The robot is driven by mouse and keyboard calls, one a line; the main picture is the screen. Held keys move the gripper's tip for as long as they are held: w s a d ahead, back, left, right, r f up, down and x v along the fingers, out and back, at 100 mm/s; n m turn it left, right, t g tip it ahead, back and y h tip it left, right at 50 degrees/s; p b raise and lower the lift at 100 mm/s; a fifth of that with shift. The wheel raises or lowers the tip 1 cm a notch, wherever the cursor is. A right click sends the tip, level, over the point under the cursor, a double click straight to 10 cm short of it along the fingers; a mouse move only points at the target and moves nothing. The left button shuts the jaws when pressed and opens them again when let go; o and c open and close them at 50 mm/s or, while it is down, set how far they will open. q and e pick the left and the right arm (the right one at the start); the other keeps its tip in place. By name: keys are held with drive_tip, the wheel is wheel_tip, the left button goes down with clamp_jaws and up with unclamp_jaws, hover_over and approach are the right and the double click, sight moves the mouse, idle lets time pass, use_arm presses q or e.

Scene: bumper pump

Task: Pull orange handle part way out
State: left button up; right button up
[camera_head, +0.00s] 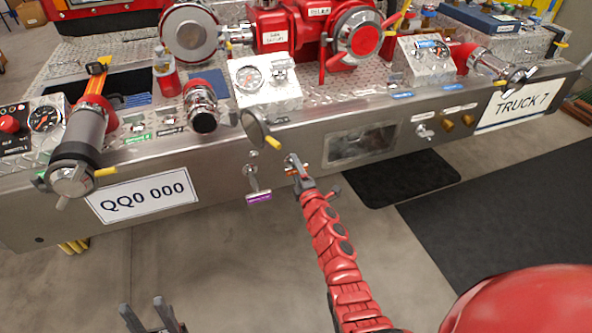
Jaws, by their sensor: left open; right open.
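The orange handle (290,171) is a small piece on the front face of the bumper, below the yellow-tipped lever. It is largely hidden by my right gripper (297,172). My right gripper is open and right at the handle; I cannot tell whether its fingers touch it or how far the handle is out. My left gripper (147,312) is open and empty above the floor at the bottom left, well away from the bumper.
A purple handle (259,197) hangs just left of the orange one. A yellow-tipped lever (262,133) sticks out above. The steel bumper (222,180) carries gauges, valves and a red pump (288,32). A dark mat (400,178) lies on the floor; the floor below the bumper is clear.

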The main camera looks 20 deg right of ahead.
clamp_jaws()
idle(1.3)
